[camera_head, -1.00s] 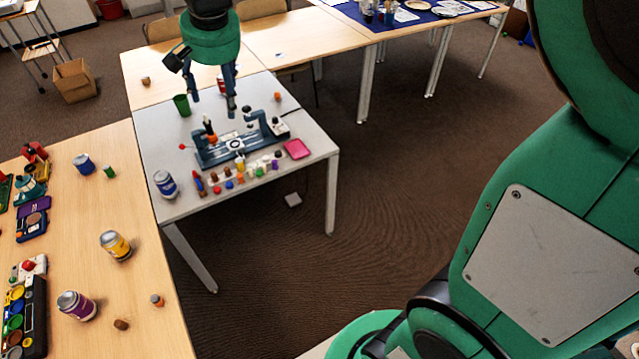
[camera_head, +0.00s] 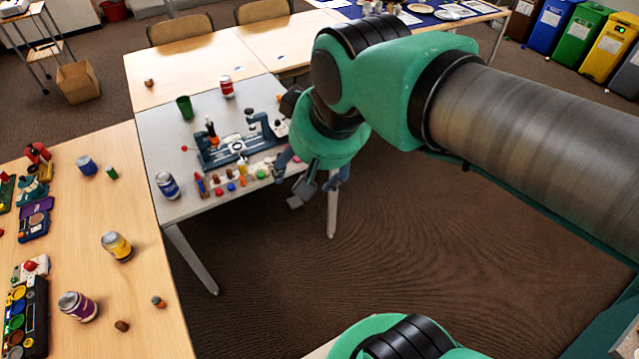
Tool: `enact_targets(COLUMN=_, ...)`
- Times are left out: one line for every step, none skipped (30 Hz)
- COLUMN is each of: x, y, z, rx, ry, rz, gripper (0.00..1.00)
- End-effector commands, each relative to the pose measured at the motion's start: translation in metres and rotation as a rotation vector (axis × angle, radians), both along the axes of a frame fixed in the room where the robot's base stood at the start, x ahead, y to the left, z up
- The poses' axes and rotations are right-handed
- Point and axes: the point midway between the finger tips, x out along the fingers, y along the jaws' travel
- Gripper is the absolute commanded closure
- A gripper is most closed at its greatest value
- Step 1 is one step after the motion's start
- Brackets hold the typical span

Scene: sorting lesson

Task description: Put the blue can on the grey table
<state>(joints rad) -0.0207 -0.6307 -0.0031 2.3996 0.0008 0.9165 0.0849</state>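The blue can (camera_head: 168,186), with a pale lid and label, stands upright on the grey table (camera_head: 207,205), close to its left edge and front corner. My gripper (camera_head: 311,180) is over the right front edge of the grey table, well to the right of the blue can. Its fingers are spread apart and nothing shows between them.
The grey table also carries a red can (camera_head: 227,87), a green cup (camera_head: 185,107), a blue-grey device (camera_head: 222,156) and several small coloured pieces. The wooden table (camera_head: 150,275) at left holds a yellow can (camera_head: 117,246), a purple can (camera_head: 78,306) and a short blue container (camera_head: 86,165).

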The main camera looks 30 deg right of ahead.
Motion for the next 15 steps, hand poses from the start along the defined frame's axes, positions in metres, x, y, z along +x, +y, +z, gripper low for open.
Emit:
enact_targets(x=-0.011, y=-0.002, z=-0.005, rx=-0.008, ry=-0.009, rz=0.01, gripper=0.32)
enact_targets(x=-0.016, y=-0.003, z=-0.007, rx=-0.012, ry=-0.013, rz=0.016, gripper=0.32)
enact_targets(x=-0.023, y=-0.004, z=-0.011, rx=-0.018, ry=-0.018, rz=0.024, gripper=0.32)
enact_targets(x=-0.027, y=-0.005, z=-0.014, rx=-0.022, ry=-0.021, rz=0.029, gripper=0.32)
enact_targets(x=-0.03, y=-0.005, z=-0.016, rx=-0.024, ry=-0.024, rz=0.035, gripper=0.32)
enact_targets(x=-0.035, y=-0.006, z=-0.019, rx=-0.029, ry=-0.026, rz=0.041, gripper=0.32)
enact_targets(x=-0.037, y=-0.006, z=-0.02, rx=-0.032, ry=-0.028, rz=0.044, gripper=0.32)
enact_targets(x=-0.039, y=-0.007, z=-0.021, rx=-0.034, ry=-0.03, rz=0.046, gripper=0.32)
enact_targets(x=-0.042, y=-0.007, z=-0.023, rx=-0.036, ry=-0.032, rz=0.05, gripper=0.32)
enact_targets(x=-0.043, y=-0.007, z=-0.024, rx=-0.038, ry=-0.032, rz=0.051, gripper=0.32)
enact_targets(x=-0.044, y=-0.007, z=-0.025, rx=-0.039, ry=-0.032, rz=0.053, gripper=0.32)
enact_targets(x=-0.045, y=-0.007, z=-0.025, rx=-0.039, ry=-0.032, rz=0.054, gripper=0.32)
enact_targets(x=-0.045, y=-0.007, z=-0.026, rx=-0.04, ry=-0.032, rz=0.055, gripper=0.32)
enact_targets(x=-0.045, y=-0.007, z=-0.026, rx=-0.04, ry=-0.032, rz=0.056, gripper=0.32)
enact_targets(x=-0.045, y=-0.007, z=-0.026, rx=-0.04, ry=-0.032, rz=0.056, gripper=0.32)
